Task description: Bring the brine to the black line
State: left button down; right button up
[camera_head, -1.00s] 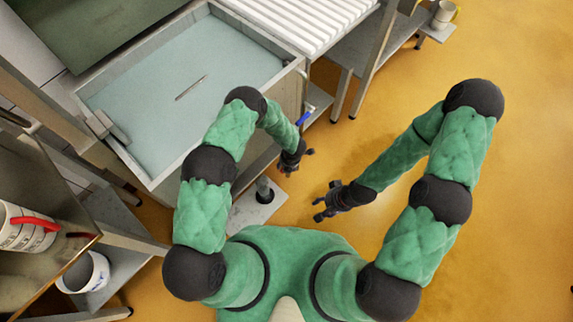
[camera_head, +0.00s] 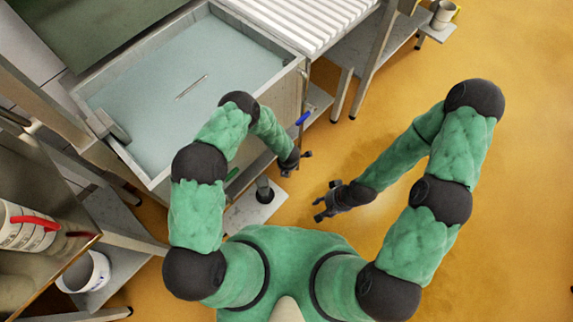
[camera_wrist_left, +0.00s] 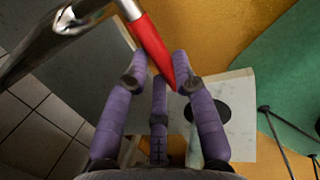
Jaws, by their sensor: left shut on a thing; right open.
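The brine (camera_head: 185,80) is a pale blue liquid filling a broad metal vat (camera_head: 297,72) in the head view. A thin floating or dipped rod (camera_head: 192,87) shows in it. No black line can be made out. My left gripper (camera_head: 296,165) is in front of the vat's near right side, low down. In the left wrist view, my left gripper (camera_wrist_left: 160,88) is shut on a red lever handle (camera_wrist_left: 152,45), which lies between its purple fingers. A metal pipe (camera_wrist_left: 70,28) runs beside it. My right gripper (camera_head: 324,204) is open and empty above the floor.
A blue handle (camera_head: 303,118) and a green handle (camera_head: 232,174) show below the vat. A pale plate with a dark round spot (camera_wrist_left: 208,112) lies under my left gripper. A white bucket (camera_head: 97,270) stands lower left. The floor (camera_head: 525,180) at right is clear.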

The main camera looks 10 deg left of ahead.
pick_arm(q)
jog(key=shift+w+a+f+t+h, duration=0.1)
jog(key=shift+a+f+t+h, duration=0.1)
jog(key=shift+f+t+h, duration=0.8)
jog(key=shift+r, duration=0.15)
jog(key=c, duration=1)
grip_release()
jog(key=shift+d, duration=0.1)
jog(key=d+v, duration=0.1)
jog(key=v, duration=1.1)
jog(key=shift+a, duration=0.3)
